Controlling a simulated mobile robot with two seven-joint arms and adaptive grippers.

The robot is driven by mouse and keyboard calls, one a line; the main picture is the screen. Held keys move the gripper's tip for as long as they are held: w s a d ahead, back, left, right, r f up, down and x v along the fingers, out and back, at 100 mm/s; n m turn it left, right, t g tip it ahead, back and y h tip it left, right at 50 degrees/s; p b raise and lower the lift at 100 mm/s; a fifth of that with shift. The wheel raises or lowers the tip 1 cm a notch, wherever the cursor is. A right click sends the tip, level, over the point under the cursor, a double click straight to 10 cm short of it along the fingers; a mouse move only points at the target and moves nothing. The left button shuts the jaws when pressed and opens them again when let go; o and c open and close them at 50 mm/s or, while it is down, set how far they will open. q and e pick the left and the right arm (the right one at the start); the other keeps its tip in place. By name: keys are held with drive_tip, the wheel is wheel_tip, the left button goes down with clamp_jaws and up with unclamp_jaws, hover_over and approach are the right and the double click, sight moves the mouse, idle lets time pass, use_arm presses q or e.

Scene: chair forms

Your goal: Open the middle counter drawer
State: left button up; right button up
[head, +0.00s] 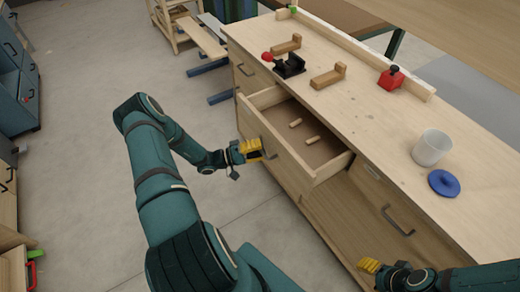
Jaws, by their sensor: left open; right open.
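The middle counter drawer (274,147) stands pulled out from the wooden counter (375,125), and its inside shows with two small wooden pegs (302,131) in it. Its dark handle (267,148) is on the front face. My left gripper (255,150) has yellow fingers and is open at the drawer's front, close by the handle. I cannot tell whether it touches the handle. My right gripper (367,266) is open at the bottom right, in front of the counter's lower part and apart from the drawer.
On the counter top are wooden blocks (328,77), a black holder (290,66), a red item (391,78), a white cup (432,147) and a blue lid (444,183). A closed drawer (385,201) is at the right. Open floor (85,130) lies left.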

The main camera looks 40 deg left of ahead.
use_arm(q)
clamp_jaws()
drive_tip(key=s, duration=0.2)
drive_tip(key=s+a, duration=0.1)
drive_tip(key=s, duration=0.2)
drive_tip(key=shift+s+a+p, duration=0.3)
drive_tip(key=shift+p, duration=0.05)
unclamp_jaws()
drive_tip(key=v, duration=1.2)
